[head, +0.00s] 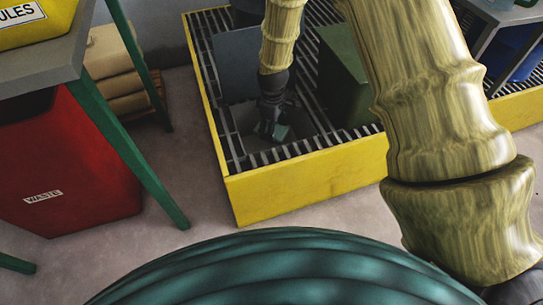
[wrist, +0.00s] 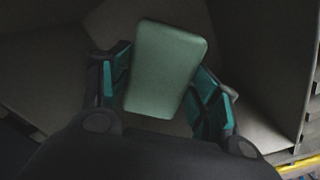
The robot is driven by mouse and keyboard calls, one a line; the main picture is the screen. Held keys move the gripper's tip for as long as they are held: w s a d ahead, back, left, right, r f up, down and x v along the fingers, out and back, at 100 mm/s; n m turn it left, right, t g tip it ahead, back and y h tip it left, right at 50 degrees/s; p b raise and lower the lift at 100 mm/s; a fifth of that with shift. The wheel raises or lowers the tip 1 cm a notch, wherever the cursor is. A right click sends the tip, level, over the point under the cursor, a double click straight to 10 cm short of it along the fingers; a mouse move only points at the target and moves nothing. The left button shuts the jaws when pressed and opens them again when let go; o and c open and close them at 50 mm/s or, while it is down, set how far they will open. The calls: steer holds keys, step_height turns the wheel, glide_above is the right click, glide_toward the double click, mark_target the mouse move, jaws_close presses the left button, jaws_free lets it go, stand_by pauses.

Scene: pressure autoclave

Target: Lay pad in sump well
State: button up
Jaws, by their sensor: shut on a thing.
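The pad (wrist: 167,68) is a pale green rounded slab in the wrist view. It sits between the two teal-lined fingers of my gripper (wrist: 163,82), which is shut on it. In the head view my gripper (head: 271,124) points down into the sump well (head: 243,118), a grey-walled square opening in the slatted grating. A small part of the pad (head: 281,132) shows at the fingertips there. In the wrist view the well's grey wall (wrist: 258,70) rises at the right. I cannot tell whether the pad touches the well floor.
A yellow curb (head: 300,165) surrounds the grating. A dark green box (head: 345,80) stands right of the well and a grey panel (head: 240,62) is behind it. A red waste bin (head: 70,165) and a green-legged table (head: 128,145) are at the left. The floor in front is clear.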

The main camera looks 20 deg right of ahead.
steer(key=shift+f+b, duration=2.4)
steer(key=shift+f, duration=2.65)
steer(key=shift+f, duration=0.15)
steer(key=o, duration=0.8)
step_height(320, 180, up, 12)
steer(key=p, duration=0.6)
